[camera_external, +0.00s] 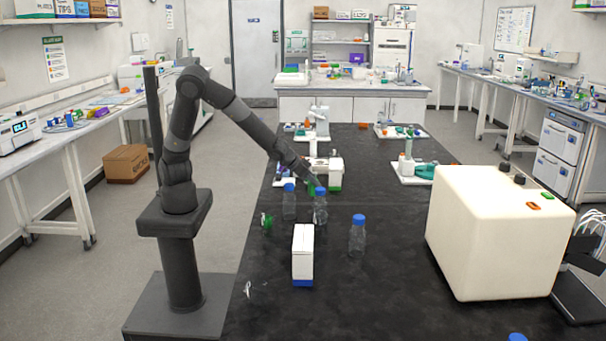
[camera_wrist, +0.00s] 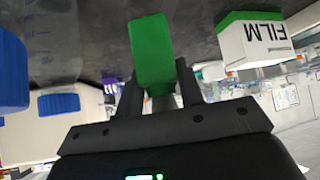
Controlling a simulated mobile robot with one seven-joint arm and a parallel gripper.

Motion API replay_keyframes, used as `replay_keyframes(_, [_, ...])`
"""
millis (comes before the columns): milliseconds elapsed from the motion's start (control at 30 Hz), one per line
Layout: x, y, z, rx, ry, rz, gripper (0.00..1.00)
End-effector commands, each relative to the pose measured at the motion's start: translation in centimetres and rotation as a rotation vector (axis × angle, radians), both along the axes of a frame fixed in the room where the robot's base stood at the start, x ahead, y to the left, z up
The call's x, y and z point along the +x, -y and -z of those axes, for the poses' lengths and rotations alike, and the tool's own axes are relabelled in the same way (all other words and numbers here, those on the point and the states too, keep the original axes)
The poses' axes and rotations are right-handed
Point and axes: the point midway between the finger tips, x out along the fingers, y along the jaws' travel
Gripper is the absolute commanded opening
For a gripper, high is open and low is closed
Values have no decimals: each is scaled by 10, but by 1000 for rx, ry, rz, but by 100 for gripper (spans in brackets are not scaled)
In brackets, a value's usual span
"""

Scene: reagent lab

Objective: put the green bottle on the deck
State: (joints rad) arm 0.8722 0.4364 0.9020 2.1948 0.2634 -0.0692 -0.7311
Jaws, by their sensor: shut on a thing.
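The green bottle (camera_wrist: 152,52) is between the two fingers of my gripper (camera_wrist: 165,88) in the wrist view, and the fingers are shut on it. In the external view my gripper (camera_external: 314,182) is low over the black table, behind a clear bottle with a blue cap (camera_external: 320,209). Only a small green patch of the held bottle shows there, so its height above the table is hard to tell. White platforms with small equipment stand farther back, one at the right (camera_external: 415,179); I cannot tell which is the deck.
Other clear blue-capped bottles stand nearby, one at left (camera_external: 289,205) and one at right (camera_external: 357,240). A white box (camera_external: 303,255) stands in front. A green-and-white FILM box (camera_wrist: 262,42) is beside the gripper. A large cream machine (camera_external: 495,235) fills the table's right side.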

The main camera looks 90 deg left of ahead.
Motion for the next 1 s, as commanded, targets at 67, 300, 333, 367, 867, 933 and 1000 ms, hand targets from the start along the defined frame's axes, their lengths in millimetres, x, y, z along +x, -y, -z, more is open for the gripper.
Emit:
replay_keyframes(67, [-5,2,2,-1,0,9,5])
replay_keyframes(300, [-7,2,3,0,1,12,5])
replay_keyframes(333, [-6,2,3,0,1,13,5])
replay_keyframes(367, [-6,2,3,0,1,12,5])
replay_keyframes(867, [7,-145,-3,2,-7,-332,5])
replay_keyframes(933, [5,-179,-4,2,-8,-410,5])
replay_keyframes(1000, [0,-213,-5,2,-9,-488,5])
